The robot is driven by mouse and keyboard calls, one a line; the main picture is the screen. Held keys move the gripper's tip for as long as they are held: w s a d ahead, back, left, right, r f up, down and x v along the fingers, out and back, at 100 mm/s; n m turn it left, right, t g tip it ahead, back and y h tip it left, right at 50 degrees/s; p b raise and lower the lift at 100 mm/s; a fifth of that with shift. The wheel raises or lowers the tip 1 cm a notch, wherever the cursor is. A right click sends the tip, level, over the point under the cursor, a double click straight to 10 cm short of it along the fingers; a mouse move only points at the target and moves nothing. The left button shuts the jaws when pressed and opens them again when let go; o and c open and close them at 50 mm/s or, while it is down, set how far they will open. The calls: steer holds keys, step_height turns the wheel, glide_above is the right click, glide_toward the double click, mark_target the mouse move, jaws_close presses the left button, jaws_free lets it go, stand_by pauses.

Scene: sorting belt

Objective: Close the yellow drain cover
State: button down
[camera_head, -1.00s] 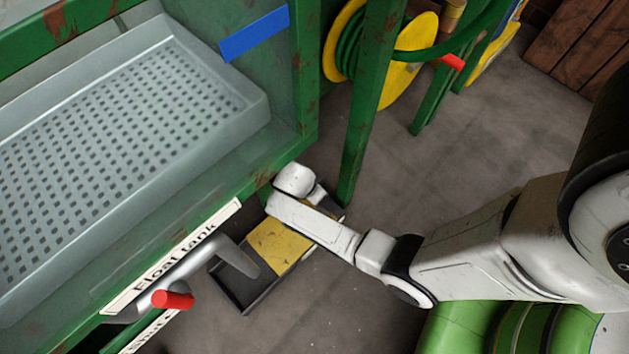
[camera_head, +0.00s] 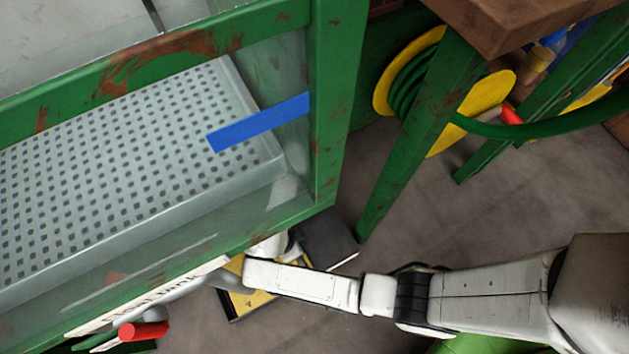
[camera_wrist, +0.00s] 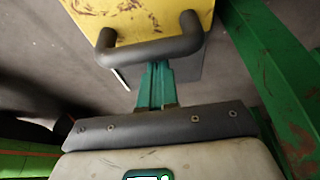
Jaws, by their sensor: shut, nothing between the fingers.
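The yellow drain cover (camera_head: 248,302) lies low at the floor, beside the green tank frame, partly hidden by my arm in the head view. A dark flat area (camera_head: 327,238) shows at its upper right. In the wrist view the scuffed yellow cover (camera_wrist: 150,18) has a dark bar handle (camera_wrist: 150,49). My gripper (camera_wrist: 155,68) is shut and empty, its green fingers reaching to the handle bar. Whether they touch the bar, I cannot tell. In the head view the fingers are hidden behind my wrist.
The tank's green frame (camera_head: 328,110) overhangs the drain on the left. A metal rail with a red end (camera_head: 143,331) sticks out below. A green post (camera_head: 415,150) and a yellow hose reel (camera_head: 405,70) stand behind. Bare floor (camera_head: 420,215) lies at the right.

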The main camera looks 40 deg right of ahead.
stand_by(0.5)
steer(key=shift+r, duration=0.25)
steer(key=s+d+r+p, duration=0.1)
steer(key=s+r+p, duration=0.9)
steer(key=s+r, duration=0.2)
steer(key=shift+s+d+r, duration=0.2)
steer(key=shift+s+r, duration=0.05)
steer(key=shift+s, duration=0.75)
